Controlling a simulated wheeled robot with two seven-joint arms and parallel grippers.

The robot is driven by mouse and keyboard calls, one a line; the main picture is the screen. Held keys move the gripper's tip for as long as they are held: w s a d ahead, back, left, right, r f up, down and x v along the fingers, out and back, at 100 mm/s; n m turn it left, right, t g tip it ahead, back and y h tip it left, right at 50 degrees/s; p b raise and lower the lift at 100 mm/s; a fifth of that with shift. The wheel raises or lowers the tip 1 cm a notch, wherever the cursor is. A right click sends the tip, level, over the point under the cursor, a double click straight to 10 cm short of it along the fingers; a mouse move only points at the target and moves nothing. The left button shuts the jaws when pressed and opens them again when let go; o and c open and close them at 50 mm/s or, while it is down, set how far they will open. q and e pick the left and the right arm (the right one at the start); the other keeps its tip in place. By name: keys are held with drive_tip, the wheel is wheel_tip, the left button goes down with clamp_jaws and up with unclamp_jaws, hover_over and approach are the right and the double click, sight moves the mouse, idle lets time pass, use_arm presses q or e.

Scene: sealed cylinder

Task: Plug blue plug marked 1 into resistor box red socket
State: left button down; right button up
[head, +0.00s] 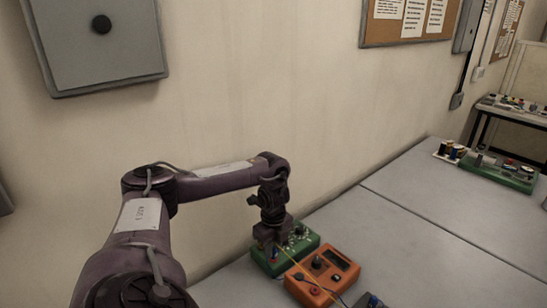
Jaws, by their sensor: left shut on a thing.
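My left gripper (273,242) points down over the green box (300,250) near the wall. It is shut on what looks like the blue plug (275,254), a small blue spot at the fingertips. The marking on the plug is too small to read, and the fingers hide most of it. I cannot tell whether the plug touches the box. The green box carries several small posts. I cannot make out a red socket or tell which box is the resistor box. My right gripper is not in view.
An orange box (323,276) with a black knob and a dark display stands just right of the green box. A thin yellow lead crosses it. A dark item (369,301) shows at the bottom edge. Another green board (499,174) sits far right. The grey table (420,235) between is clear.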

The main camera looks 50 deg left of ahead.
use_arm(q)
drive_tip(key=shift+p, duration=0.3)
drive_tip(key=shift+f, duration=0.25)
idle(0.5)
drive_tip(key=c, duration=1.2)
unclamp_jaws()
